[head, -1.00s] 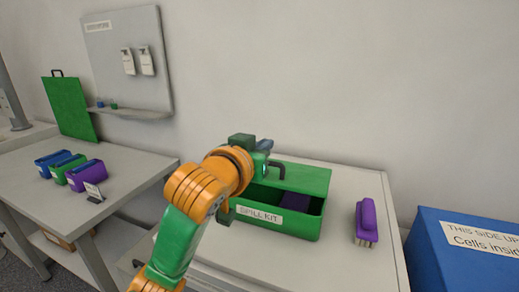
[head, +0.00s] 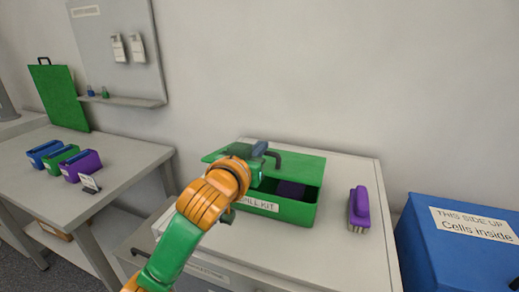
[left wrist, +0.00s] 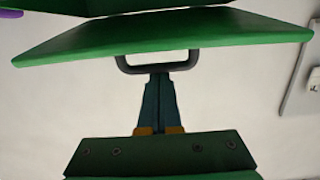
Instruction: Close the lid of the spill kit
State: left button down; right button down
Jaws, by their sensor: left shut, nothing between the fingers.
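The green spill kit box (head: 297,211) stands on the grey cabinet top with its label to the front, partly covered by my left arm. Its green lid (head: 303,168) is partly open above the box; a dark purple thing (head: 291,190) shows inside. The lid's grey handle (head: 274,155) is at its left middle part. My left gripper (head: 266,149) is at the handle, shut and empty. In the left wrist view the shut fingers (left wrist: 159,80) point at the handle (left wrist: 157,66) and overlap its bar; I cannot tell if they touch. My right gripper is out of view.
A purple brush (head: 359,209) lies right of the kit on the cabinet top (head: 345,250). A blue box (head: 455,250) stands further right. A table (head: 110,155) on the left holds small blue, green and purple bins. The wall is close behind.

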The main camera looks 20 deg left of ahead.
pick_arm(q)
jog(key=f+t+b, duration=0.1)
jog(key=b, duration=0.1)
jog(key=s+f+b, duration=0.1)
jog(key=f+b, duration=0.1)
jog(key=b, duration=0.1)
jog(key=f+t+b, duration=0.1)
jog(key=b, duration=0.1)
jog(key=shift+s+f+t, duration=0.25)
jog(key=shift+s+t, duration=0.05)
jog(key=shift+s+r, duration=0.1)
jog(key=shift+r, duration=0.05)
